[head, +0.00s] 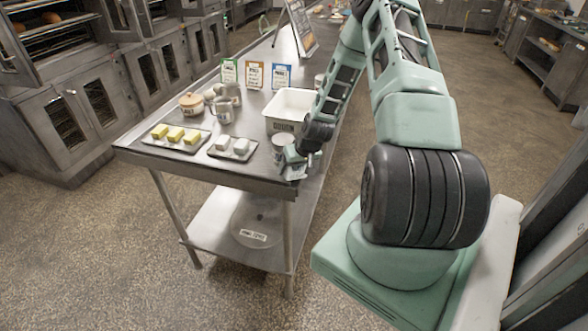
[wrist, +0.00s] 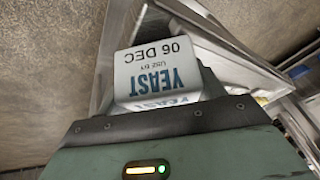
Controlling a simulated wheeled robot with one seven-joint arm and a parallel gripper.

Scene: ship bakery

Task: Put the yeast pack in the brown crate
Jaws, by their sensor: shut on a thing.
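My gripper (head: 292,160) is low at the right front corner of the steel table in the head view. In the wrist view it is shut on the yeast pack (wrist: 158,70), a pale block marked YEAST and 06 DEC. The pack sits between the fingers, its printed face toward the wrist camera. In the head view the held pack is too small to make out clearly. I can make out no brown crate in either view.
The steel table (head: 180,162) carries a tray of yellow blocks (head: 176,136), a tray of white packs (head: 233,148), a clay pot (head: 191,104), metal jugs, standing cards and a white bin (head: 290,103). A clear lidded tub (head: 255,224) is on the lower shelf. Floor left is clear.

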